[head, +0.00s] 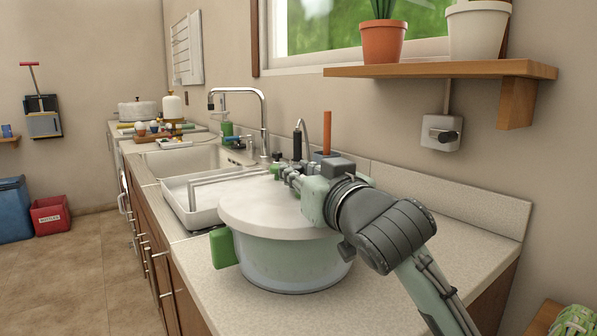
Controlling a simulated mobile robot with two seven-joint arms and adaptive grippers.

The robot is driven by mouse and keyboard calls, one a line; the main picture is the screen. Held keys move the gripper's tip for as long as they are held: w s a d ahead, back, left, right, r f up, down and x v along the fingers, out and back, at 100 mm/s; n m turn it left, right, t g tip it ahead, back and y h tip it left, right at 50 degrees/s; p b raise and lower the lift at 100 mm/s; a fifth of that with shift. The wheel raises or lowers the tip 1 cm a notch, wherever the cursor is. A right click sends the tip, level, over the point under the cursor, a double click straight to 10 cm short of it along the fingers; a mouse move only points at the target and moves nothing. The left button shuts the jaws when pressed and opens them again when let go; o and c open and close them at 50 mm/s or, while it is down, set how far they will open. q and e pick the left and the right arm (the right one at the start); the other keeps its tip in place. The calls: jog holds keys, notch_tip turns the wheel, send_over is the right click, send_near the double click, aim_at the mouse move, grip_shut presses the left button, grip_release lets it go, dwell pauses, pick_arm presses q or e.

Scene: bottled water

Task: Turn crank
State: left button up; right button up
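A wide pale-green pot (295,262) with a flat white lid (262,207) stands on the counter. A green block-like handle (223,248) sticks out at its left side. My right gripper (279,170) reaches in from the lower right above the far part of the lid, fingers pointing left. My wrist hides the far right part of the lid, and whether the fingers are open or touch anything is too small to tell. I cannot make out a crank on the lid for certain. My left gripper is not in view.
An orange upright stick (327,133) and a black-handled item stand behind my gripper. A white dish tray (182,207) and the sink (170,160) lie left. A wooden shelf (440,69) with two plant pots and a wall box with a dark knob (444,136) are above right.

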jog(key=o, duration=0.4)
jog(key=shift+v, duration=3.75)
